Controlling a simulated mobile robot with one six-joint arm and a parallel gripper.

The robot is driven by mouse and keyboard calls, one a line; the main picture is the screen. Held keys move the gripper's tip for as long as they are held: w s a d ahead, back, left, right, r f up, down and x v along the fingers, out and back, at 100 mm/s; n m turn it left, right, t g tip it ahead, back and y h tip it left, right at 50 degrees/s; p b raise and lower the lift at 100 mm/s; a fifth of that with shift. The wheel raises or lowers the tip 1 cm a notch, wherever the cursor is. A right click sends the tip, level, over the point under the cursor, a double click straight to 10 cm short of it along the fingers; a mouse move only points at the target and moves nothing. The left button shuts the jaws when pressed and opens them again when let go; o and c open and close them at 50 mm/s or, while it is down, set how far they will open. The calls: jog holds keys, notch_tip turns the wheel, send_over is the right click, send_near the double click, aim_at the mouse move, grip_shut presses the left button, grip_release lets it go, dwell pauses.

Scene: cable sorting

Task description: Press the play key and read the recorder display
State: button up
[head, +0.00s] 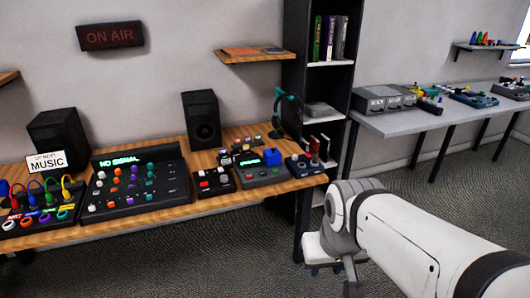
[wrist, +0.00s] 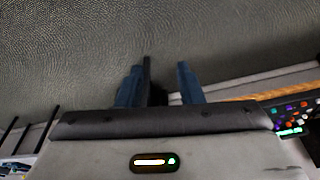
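A dark grey device (head: 262,175) with a small lit green screen (head: 271,157) sits near the right end of the wooden desk. It may be the recorder; the screen text is too small to read, and I cannot tell a play key. My gripper (wrist: 160,80) shows in the wrist view with two blue fingers apart and nothing between them, over the carpet. In the head view my arm hangs at the lower right, off the desk's right end, and its fingers are mostly hidden.
A mixer (head: 136,186) on the desk reads "NO SIGNAL". A headphone stand (head: 285,115) rises behind. A dark shelf (head: 297,60) stands beyond the desk.

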grip_shut()
dwell(1.5)
